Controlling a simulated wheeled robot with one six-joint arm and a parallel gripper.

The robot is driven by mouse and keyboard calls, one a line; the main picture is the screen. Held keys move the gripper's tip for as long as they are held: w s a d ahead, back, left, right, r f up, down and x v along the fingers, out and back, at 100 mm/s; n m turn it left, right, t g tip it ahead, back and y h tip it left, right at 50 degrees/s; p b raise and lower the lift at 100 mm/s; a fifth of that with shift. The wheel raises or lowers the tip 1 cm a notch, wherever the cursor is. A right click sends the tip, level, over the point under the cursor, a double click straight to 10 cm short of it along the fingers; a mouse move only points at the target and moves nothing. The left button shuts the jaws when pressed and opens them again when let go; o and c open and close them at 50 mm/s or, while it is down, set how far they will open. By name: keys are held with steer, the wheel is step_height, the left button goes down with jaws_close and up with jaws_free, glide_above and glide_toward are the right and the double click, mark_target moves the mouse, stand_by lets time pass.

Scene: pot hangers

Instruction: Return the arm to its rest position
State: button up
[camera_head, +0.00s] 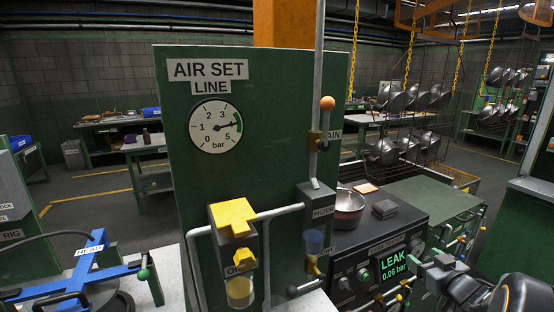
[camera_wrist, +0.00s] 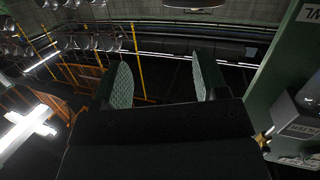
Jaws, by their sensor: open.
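My gripper (camera_head: 430,264) is at the lower right of the head view, in front of the black leak tester (camera_head: 362,262) and its green display. In the wrist view my gripper (camera_wrist: 163,78) shows two green textured fingers, spread wide apart with nothing between them. The fingers point toward a dark area with orange frames and hanging pots. My dark arm enters from the lower right corner of the head view. The arm's rest position is not marked in either view.
A green "AIR SET" panel (camera_head: 240,130) with a gauge (camera_head: 215,126), yellow valve (camera_head: 232,216) and pipes fills the middle. The display reads "LEAK 0.06 bar". A pot (camera_head: 347,208) sits on the tester. Several pots (camera_head: 384,150) hang at the right. A blue clamp (camera_head: 80,265) stands lower left.

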steer(key=s+d+f+m+g+h, duration=0.3)
steer(key=d+f+m+g+h, duration=0.15)
steer(key=h, duration=0.25)
steer(key=s+a+f+m+g, duration=0.1)
steer(key=s+a+m+g, duration=0.1)
steer(key=s+a+g, duration=0.35)
steer(key=s+a+r+n+y, duration=0.1)
steer(key=s+a, duration=0.2)
steer(key=a, duration=0.4)
steer(key=s+a+r+n+g+y, duration=0.1)
steer(key=s+a+y, duration=0.1)
steer(key=a, duration=0.5)
steer(key=s+a+r+n+g+y, duration=0.1)
steer(key=s+a+n+y, duration=0.1)
steer(key=a, duration=0.6)
steer(key=shift+s+r, duration=0.3)
steer(key=shift+s, duration=0.55)
